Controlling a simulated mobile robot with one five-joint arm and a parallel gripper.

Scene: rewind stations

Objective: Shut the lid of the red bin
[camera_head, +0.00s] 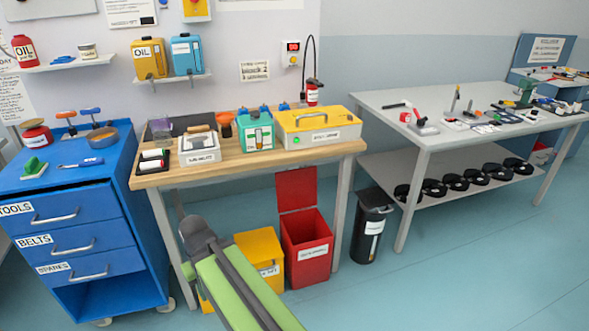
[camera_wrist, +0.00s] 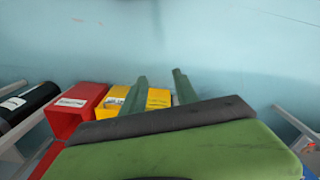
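The red bin (camera_head: 307,262) stands on the floor under the front of the wooden bench. Its red lid (camera_head: 296,188) is open and stands upright at the back of the bin. In the wrist view the red bin (camera_wrist: 78,103) is at the left, with a strip of its lid (camera_wrist: 47,160) below it. My gripper (camera_wrist: 159,75) has its two green fingers apart with nothing between them. The fingers point past the yellow bin (camera_wrist: 150,98), to the right of the red bin.
The yellow bin (camera_head: 262,248) stands left of the red bin, partly behind my arm. A black bin (camera_head: 371,228) stands to the right beyond the bench leg (camera_head: 342,205). The wooden bench (camera_head: 230,165) overhangs the lid. A blue drawer cabinet (camera_head: 75,215) is at the left. The floor in front is clear.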

